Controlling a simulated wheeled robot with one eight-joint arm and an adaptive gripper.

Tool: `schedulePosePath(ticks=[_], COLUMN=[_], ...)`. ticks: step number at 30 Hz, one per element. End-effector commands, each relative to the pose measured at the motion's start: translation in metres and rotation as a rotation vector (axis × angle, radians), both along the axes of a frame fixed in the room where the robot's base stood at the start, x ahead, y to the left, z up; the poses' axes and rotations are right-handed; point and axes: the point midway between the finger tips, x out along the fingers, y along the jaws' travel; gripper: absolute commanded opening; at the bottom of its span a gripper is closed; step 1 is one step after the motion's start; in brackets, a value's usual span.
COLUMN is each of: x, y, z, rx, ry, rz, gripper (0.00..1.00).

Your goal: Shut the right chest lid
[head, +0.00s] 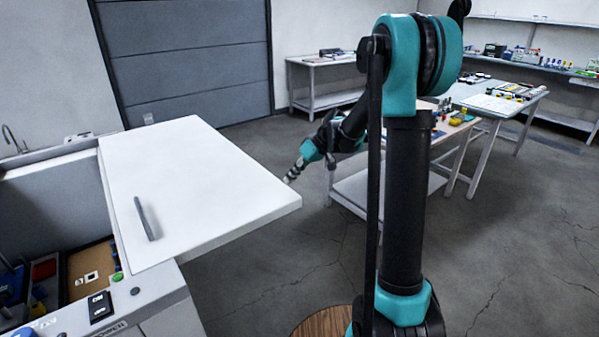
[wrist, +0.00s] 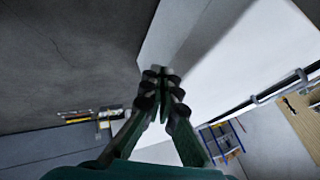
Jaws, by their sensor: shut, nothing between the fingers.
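The white chest lid (head: 195,185) is a flat panel with a dark grey bar handle (head: 146,218). It reaches out past the chest (head: 165,290) over the floor, leaving the inside of the chest uncovered at the left. My gripper (head: 293,171) is at the lid's far right edge in the head view. In the wrist view, the fingers of my gripper (wrist: 160,82) are together and empty, close to the pale lid surface (wrist: 225,50). I cannot tell whether the fingertips touch the lid.
The open chest holds a tan board (head: 90,272) and several coloured items. A black switch (head: 101,306) and green button sit on its front. A wooden-topped table (head: 455,133) stands behind my arm. A grey shutter door (head: 185,60) is at the back. Floor between is clear.

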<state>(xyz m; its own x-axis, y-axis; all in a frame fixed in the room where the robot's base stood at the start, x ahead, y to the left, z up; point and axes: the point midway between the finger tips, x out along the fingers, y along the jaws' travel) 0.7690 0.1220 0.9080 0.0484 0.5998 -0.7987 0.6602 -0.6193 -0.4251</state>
Motion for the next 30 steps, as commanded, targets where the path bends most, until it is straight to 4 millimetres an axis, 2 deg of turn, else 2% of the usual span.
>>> schedulePosePath(ticks=[4,20,26,30], x=[-0.005,-0.010,-0.031,-0.055], y=[0.007,0.014,0.044,0.079], z=[0.000,0.000,0.001,0.000], rx=[0.000,0.000,0.000,0.000], ry=[0.000,0.001,0.001,0.001], rz=[0.000,0.001,0.006,0.008], gripper=[0.00,0.00,0.00,0.00])
